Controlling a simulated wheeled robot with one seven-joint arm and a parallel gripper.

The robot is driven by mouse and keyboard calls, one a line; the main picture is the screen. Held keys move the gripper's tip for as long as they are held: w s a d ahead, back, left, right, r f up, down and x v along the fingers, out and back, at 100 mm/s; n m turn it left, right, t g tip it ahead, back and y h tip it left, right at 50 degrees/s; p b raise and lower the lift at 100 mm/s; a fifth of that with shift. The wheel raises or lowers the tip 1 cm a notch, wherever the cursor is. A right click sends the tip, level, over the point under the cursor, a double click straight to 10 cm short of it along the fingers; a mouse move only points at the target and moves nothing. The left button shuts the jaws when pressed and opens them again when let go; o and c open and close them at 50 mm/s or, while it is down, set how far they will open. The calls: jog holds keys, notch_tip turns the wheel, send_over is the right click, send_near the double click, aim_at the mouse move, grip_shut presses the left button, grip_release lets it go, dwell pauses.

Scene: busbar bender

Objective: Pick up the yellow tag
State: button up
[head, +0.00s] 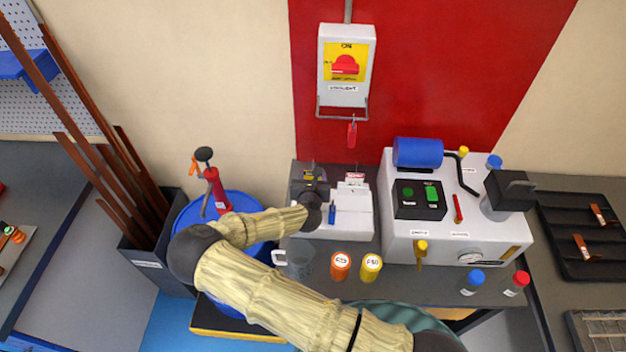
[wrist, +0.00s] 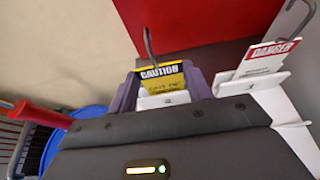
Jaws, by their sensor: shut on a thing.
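The yellow tag (wrist: 163,80), marked CAUTION with a black header and a hook on top, stands upright in the wrist view. It shows small in the head view (head: 312,175). My gripper (wrist: 161,88) has a grey-purple finger on each side of the tag and is shut on it. The tag's lower part is behind a white holder lip (wrist: 163,99). I cannot tell whether the tag is still resting in the holder. In the head view my gripper (head: 312,187) is over the left part of the white tag stand (head: 352,222).
A white and red DANGER tag (wrist: 268,57) stands in the slot to the right. A padlock-like blue item (head: 332,213) is on the stand. The grey machine (head: 455,235) stands to the right.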

notch_tip(320, 180, up, 10)
jog(key=p, duration=0.6)
jog(key=shift+p, duration=0.4)
jog(key=s+d+r+p, duration=0.3)
jog(key=s+r+p, duration=0.3)
jog(key=s, duration=0.9)
notch_tip(320, 180, up, 3)
jog(key=shift+s+d+r, duration=0.1)
jog(key=shift+s+d, duration=0.05)
jog(key=shift+s, duration=0.15)
jog(key=shift+w, duration=0.25)
jog(key=w+f+b, duration=0.1)
jog(key=w, duration=1.4)
jog(key=shift+w+d+f, duration=0.25)
jog(key=shift+w+f, duration=0.05)
jog(key=shift+w, duration=0.05)
